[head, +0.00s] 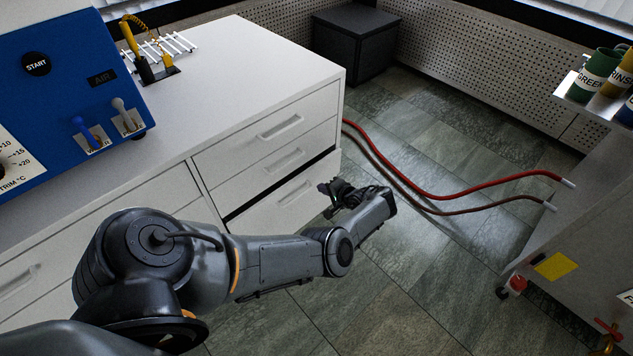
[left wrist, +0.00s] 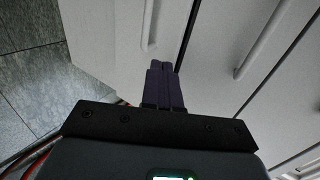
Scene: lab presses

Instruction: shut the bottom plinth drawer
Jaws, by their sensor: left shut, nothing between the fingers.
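The bottom plinth drawer (head: 270,211) is the lowest front I see in the right-hand column of the white cabinet (head: 237,60). It stands out a little, with a dark gap along its top edge. My forearm hides part of its lower area. My left gripper (head: 329,192) is at the right end of this drawer front; whether it touches cannot be told. In the left wrist view the left fingers (left wrist: 163,72) are pressed together and empty, pointing at white fronts with long handles and dark gaps. My right gripper is not in view.
Red hoses (head: 430,192) run across the tiled floor right of the cabinet. A grey bench (head: 590,225) stands at the right, and a dark box (head: 354,45) at the back. A blue machine (head: 70,75) sits on the cabinet. The floor before the drawers is clear.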

